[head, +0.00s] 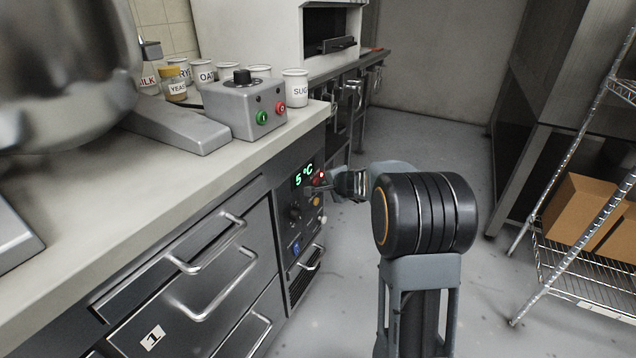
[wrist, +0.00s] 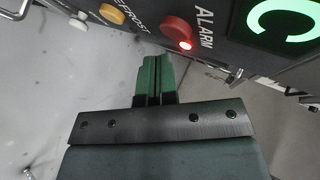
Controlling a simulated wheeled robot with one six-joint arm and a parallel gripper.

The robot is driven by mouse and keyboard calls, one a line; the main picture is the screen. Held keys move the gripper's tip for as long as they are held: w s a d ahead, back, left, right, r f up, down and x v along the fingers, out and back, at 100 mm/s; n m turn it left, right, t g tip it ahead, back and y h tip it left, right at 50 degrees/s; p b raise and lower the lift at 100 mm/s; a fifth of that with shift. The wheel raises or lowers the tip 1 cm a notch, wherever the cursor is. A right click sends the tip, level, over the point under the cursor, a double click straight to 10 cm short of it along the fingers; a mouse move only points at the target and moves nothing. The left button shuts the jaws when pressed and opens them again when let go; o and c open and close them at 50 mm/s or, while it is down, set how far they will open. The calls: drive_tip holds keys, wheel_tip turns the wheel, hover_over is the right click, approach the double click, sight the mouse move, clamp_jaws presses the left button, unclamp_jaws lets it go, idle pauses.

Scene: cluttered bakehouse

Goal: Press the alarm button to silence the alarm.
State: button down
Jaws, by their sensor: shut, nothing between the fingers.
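The alarm button is a round red button (wrist: 176,28) beside the word ALARM on the dark control panel in the wrist view, with a small red light glowing at its edge. In the head view the red alarm button (head: 318,174) shows just below the green "5 °C" display (head: 304,176). My gripper (wrist: 156,62) is shut and empty, its green fingertips close below the button in the wrist picture. A gap seems to show between tips and button. In the head view my gripper (head: 318,189) is at the panel, partly hidden by my wrist.
A yellow-orange button (wrist: 112,14) marked DEFROST and a white knob (wrist: 78,22) sit along the same panel. Drawers with bar handles (head: 210,245) lie left of it. A control box (head: 232,112) stands on the counter above. A wire rack (head: 590,260) stands right; floor between is clear.

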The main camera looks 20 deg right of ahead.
drive_tip(key=shift+w+a, duration=0.1)
drive_tip(key=shift+a, duration=0.05)
drive_tip(key=shift+w+a, duration=0.15)
drive_tip(key=shift+w, duration=0.05)
drive_tip(key=shift+w+a, duration=0.3)
idle(1.1)
drive_tip(key=shift+b, duration=0.3)
drive_tip(key=shift+s+d+b, duration=0.35)
drive_tip(key=shift+s+d, duration=0.2)
drive_tip(key=shift+s, duration=0.05)
drive_tip(key=shift+s+d, duration=0.1)
drive_tip(key=shift+s+d+b, duration=0.85)
drive_tip(key=shift+s+d, duration=0.75)
drive_tip(key=shift+s, duration=0.15)
drive_tip(key=shift+r, duration=0.1)
